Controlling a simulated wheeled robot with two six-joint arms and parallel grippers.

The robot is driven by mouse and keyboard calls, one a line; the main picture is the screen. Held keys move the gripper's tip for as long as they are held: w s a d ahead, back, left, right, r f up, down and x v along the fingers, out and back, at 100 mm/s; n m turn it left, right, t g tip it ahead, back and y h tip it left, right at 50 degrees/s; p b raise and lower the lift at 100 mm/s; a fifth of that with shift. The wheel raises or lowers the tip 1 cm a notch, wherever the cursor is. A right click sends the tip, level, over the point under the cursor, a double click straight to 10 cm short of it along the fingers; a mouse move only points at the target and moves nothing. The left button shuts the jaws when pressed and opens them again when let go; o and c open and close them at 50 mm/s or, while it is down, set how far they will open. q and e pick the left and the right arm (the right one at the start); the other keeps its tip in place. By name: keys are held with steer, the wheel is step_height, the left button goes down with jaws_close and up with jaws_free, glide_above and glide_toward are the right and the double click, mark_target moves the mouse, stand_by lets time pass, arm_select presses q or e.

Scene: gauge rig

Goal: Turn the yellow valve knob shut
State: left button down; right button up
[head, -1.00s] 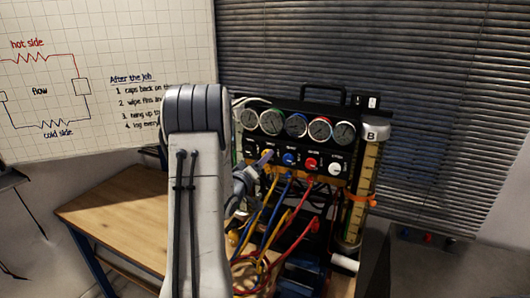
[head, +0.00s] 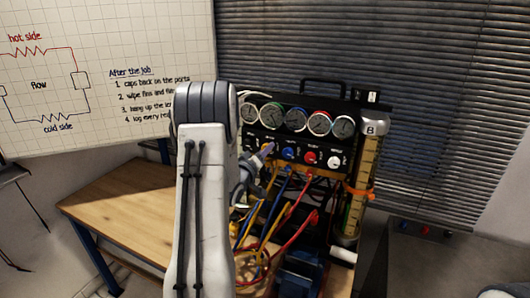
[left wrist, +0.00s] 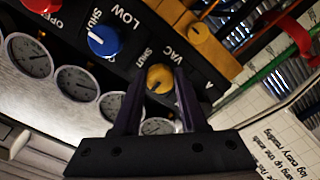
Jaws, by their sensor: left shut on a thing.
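The yellow valve knob (left wrist: 160,76) is on the black front panel of the gauge rig, beside the words VAC and SHUT in the left wrist view. My left gripper (left wrist: 160,84) has its two dark purple fingers on either side of the knob and is shut on it. In the head view my left gripper (head: 265,152) reaches the left end of the knob row and hides most of the yellow knob. Which mark the knob points to is not clear. My right gripper is not in view.
A blue knob (head: 289,153), a red knob (head: 310,157) and a white knob (head: 335,161) sit to the right in the row. Several round gauges (head: 297,118) are above. Coloured hoses (head: 285,215) hang below. A graduated cylinder (head: 366,165) stands at right. The wooden tabletop (head: 125,213) is clear at left.

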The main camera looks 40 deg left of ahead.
arm_select(q)
steer(key=shift+m+b, duration=8.9)
steer(key=shift+b, duration=1.85)
steer(key=shift+c, duration=2.2)
jaws_free()
